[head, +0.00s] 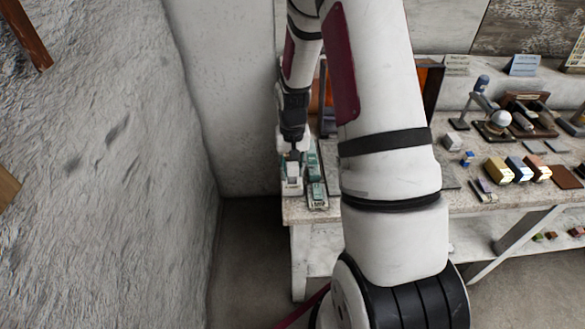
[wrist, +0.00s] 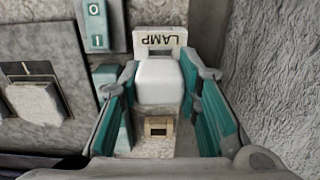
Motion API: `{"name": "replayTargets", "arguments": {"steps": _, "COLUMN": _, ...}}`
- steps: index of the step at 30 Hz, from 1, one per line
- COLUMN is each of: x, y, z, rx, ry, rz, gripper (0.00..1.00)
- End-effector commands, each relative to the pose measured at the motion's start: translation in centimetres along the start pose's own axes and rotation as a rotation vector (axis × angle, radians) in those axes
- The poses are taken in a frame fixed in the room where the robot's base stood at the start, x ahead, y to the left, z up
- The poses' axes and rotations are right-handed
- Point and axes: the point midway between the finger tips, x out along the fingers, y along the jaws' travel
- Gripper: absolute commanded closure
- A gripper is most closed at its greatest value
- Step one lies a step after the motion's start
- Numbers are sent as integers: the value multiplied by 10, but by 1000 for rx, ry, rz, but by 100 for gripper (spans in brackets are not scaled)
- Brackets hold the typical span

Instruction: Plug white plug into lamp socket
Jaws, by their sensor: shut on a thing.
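My gripper (head: 293,160) is at the left end of the workbench, pointing down. In the wrist view its two teal-padded fingers (wrist: 162,88) are shut on a white block-shaped plug (wrist: 160,78). The plug also shows pale below the fingers in the head view (head: 292,173). A LAMP label (wrist: 160,40), upside down in the wrist view, stands just beyond the plug. A pale block with a brown-framed opening (wrist: 158,128) shows on the near side of the plug. The plug's underside and the socket's contacts are hidden, so I cannot tell whether they touch.
A teal 0/1 switch (wrist: 96,25) and a grey panel with a pale square block (wrist: 37,102) lie left of the gripper in the wrist view. A rough plaster wall (head: 110,150) stands close on the left. Coloured blocks (head: 497,168) and a small lamp-like stand (head: 483,100) occupy the bench's right side.

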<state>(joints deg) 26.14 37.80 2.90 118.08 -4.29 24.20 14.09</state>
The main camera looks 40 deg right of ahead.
Motion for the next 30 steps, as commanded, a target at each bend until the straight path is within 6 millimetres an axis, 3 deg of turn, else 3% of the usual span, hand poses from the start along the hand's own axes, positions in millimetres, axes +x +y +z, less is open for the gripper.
{"name": "replayTargets", "arguments": {"steps": 30, "x": 20, "y": 0, "z": 0, "rx": 0, "ry": -1, "rz": 0, "gripper": 97}}
